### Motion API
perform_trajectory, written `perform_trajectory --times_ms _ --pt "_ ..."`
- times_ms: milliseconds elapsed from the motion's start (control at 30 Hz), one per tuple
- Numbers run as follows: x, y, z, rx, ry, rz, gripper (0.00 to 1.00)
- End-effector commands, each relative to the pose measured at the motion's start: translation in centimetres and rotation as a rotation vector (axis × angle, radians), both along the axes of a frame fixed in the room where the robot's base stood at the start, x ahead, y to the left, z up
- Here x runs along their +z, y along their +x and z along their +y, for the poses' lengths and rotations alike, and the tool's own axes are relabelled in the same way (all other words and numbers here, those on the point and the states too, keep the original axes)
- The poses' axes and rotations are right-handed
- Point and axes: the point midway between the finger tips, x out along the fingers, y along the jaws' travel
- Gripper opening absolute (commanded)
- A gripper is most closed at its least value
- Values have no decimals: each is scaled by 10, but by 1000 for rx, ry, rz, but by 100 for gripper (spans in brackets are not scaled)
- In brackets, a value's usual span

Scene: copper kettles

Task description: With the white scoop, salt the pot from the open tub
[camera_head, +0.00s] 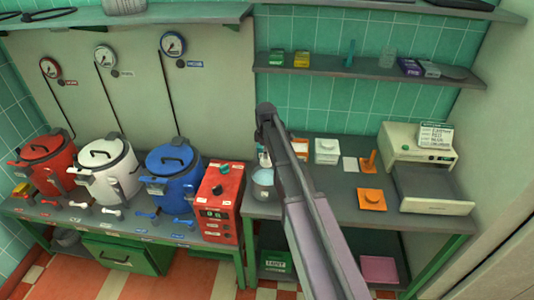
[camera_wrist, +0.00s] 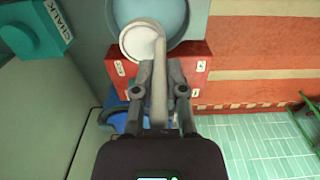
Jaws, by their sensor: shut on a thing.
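My gripper (camera_wrist: 159,75) is shut on the handle of the white scoop (camera_wrist: 138,42). The scoop's round bowl is in front of the fingers in the wrist view; I cannot tell whether it holds salt.
A red control box (camera_head: 222,190) stands left of the pot, beyond the blue kettle (camera_head: 174,172). A shelf (camera_head: 360,68) with small items hangs above the bench.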

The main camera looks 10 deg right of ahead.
Motion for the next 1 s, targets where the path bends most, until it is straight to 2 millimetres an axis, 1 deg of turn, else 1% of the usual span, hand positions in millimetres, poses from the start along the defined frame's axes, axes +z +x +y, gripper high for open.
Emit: perform_trajectory --times_ms 33,200,800,1000 --pt "-7 0 0 0 0 0 0" --pt "-19 0 0 -1 0 0 0" --pt "-61 0 -1 -2 0 0 0" --pt "-71 0 -2 -2 0 0 0"
